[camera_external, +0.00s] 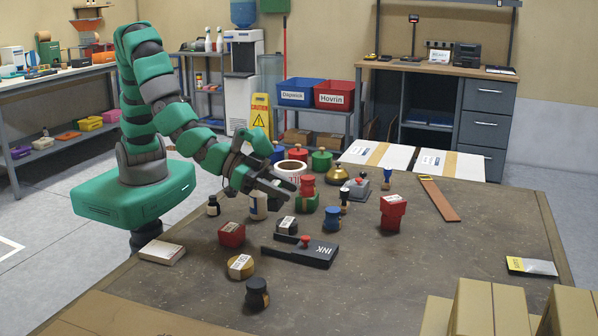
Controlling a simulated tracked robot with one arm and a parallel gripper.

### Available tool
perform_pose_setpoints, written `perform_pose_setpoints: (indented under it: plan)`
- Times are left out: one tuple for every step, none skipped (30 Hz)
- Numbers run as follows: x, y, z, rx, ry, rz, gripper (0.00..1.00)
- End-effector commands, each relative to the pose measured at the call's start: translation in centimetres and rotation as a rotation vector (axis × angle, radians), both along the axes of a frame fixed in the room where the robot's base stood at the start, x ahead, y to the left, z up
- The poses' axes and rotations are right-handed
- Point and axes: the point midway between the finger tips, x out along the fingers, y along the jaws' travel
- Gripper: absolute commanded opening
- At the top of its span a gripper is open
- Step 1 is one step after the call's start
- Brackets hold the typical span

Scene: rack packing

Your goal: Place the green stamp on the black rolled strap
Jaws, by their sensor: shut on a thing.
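My gripper (284,193) is low over the middle of the table, its fingers pointing right and down. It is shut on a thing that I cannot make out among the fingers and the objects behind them. I cannot clearly pick out the green stamp. A green block (304,204) with a red knobbed piece (307,185) above it stands just right of the fingertips. A small black item with a white label (287,226), which looks like the black rolled strap, lies below the fingertips in the picture, apart from them.
A red box (232,234), a tan roll (240,267), a black jar (257,294), a blue knobbed piece (332,219) and a red stack (393,212) stand around. Cartons (489,310) fill the front right corner. The right of the table is mostly clear.

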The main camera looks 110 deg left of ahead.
Motion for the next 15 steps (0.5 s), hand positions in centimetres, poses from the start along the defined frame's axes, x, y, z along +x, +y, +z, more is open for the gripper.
perform_pose_setpoints:
  plan:
    - [0.2, 1.2, 1.2, -0.002, 0.0, 0.048, 0.13]
    - [0.3, 2.0, 1.5, -0.002, 0.002, 0.078, 0.13]
    - [0.3, 2.9, 1.9, -0.002, 0.005, 0.113, 0.13]
    - [0.3, 3.5, 2.1, -0.003, 0.007, 0.139, 0.13]
    - [0.3, 4.1, 2.3, -0.004, 0.01, 0.162, 0.13]
    - [0.2, 4.8, 2.5, -0.005, 0.014, 0.192, 0.13]
    - [0.2, 5.2, 2.7, -0.007, 0.017, 0.21, 0.13]
    - [0.2, 5.6, 2.8, -0.007, 0.02, 0.226, 0.13]
    - [0.1, 6.0, 2.9, -0.009, 0.024, 0.246, 0.13]
    - [0.1, 6.3, 3.0, -0.009, 0.026, 0.258, 0.13]
    - [0.0, 6.6, 3.0, -0.01, 0.028, 0.269, 0.13]
    - [0.0, 6.8, 3.0, -0.011, 0.03, 0.279, 0.13]
    - [-0.1, 6.9, 2.8, -0.011, 0.032, 0.285, 0.13]
    - [-0.1, 7.0, 2.5, -0.011, 0.033, 0.289, 0.13]
    - [-0.1, 7.1, 1.9, -0.01, 0.035, 0.293, 0.13]
